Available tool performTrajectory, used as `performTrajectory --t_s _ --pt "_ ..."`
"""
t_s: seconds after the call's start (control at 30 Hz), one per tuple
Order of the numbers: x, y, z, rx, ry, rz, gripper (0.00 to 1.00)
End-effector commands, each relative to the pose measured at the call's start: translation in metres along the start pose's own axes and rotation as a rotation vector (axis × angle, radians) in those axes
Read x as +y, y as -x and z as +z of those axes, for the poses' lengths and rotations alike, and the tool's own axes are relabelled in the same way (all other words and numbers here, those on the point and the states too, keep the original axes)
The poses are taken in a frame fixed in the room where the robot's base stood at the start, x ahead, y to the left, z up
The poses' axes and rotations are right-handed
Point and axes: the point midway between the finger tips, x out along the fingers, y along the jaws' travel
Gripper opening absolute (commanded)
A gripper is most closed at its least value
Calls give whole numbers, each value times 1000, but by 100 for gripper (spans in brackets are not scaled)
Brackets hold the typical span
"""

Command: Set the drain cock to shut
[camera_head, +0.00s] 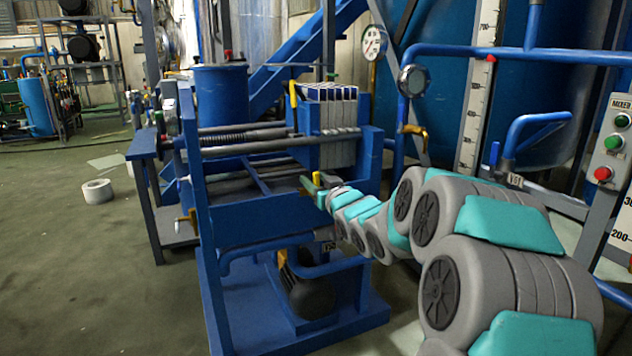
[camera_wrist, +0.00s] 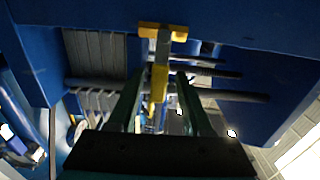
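A yellow-handled cock, which looks like the drain cock, is on the front beam of the blue press frame. In the head view its small yellow handle (camera_head: 317,178) shows right at my gripper (camera_head: 314,190). In the wrist view the cock has a yellow crosspiece (camera_wrist: 163,31) at the top, a grey stem and a yellow lever (camera_wrist: 158,83) hanging down in the picture. My gripper (camera_wrist: 160,76) is open, with its two green fingers apart on either side of the lever. I cannot tell whether a finger touches it. No label is readable on it.
The blue press frame (camera_head: 265,220) with grey rods and plates (camera_head: 338,120) surrounds the spot closely. A control box (camera_head: 612,140) stands right. The floor at left is mostly clear.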

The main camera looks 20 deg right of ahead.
Motion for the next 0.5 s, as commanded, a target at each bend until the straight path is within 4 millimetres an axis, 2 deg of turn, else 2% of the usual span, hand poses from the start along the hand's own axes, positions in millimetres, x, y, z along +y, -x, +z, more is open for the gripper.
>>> performTrajectory --t_s 0.3,0.5 --pt "1 2 0 0 -1 1 52" --pt "1 25 -1 0 -1 3 52"
